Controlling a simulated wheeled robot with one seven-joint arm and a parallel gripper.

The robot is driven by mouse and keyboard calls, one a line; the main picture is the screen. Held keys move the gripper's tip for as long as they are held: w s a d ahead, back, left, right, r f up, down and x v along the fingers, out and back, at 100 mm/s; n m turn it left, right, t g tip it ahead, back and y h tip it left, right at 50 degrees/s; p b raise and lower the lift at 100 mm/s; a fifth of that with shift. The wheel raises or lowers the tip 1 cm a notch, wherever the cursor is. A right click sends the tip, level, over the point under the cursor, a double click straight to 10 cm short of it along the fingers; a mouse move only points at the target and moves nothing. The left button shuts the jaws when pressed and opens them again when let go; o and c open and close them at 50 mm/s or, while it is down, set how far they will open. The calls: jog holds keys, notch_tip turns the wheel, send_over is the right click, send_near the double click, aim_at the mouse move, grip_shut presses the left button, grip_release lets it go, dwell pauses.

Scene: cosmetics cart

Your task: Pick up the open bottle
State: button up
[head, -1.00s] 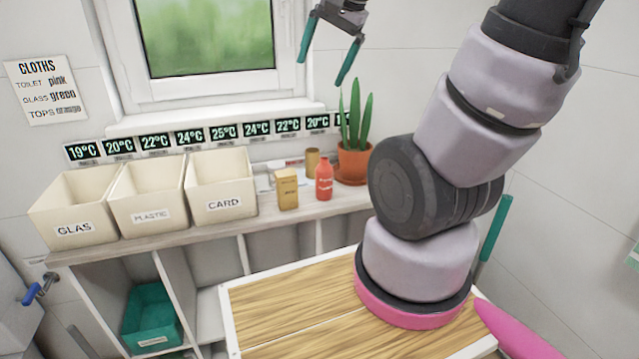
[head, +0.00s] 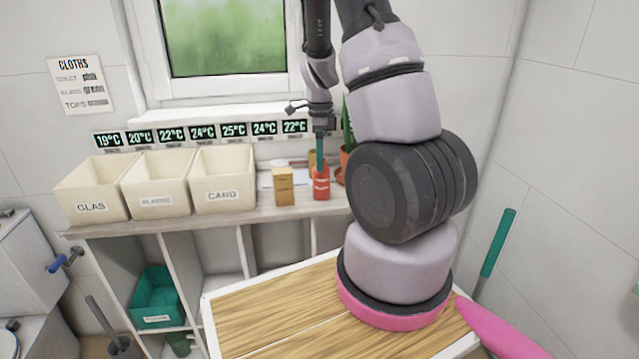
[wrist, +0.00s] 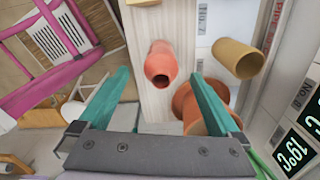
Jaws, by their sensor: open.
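The open bottle (head: 321,186) is red and stands upright on the shelf top below the window. In the wrist view the bottle (wrist: 161,58) shows a dark, uncapped mouth. My gripper (head: 319,168) points down over it, with its green fingers overlapping the bottle's top in the head view. In the wrist view my gripper (wrist: 160,76) is open, with one finger to each side of the bottle and visible gaps between. Nothing is held. The head view hides how far down the fingers reach.
A yellow-brown box (head: 284,186) stands close left of the bottle. A gold cylinder (wrist: 238,58) and an orange plant pot (wrist: 192,112) are close on the right in the wrist view. Cream bins (head: 222,180) line the shelf to the left.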

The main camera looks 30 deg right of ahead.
aim_at(321, 182)
jog(key=f, duration=0.9)
jog(key=shift+d, duration=0.25)
jog(key=c, duration=1.4)
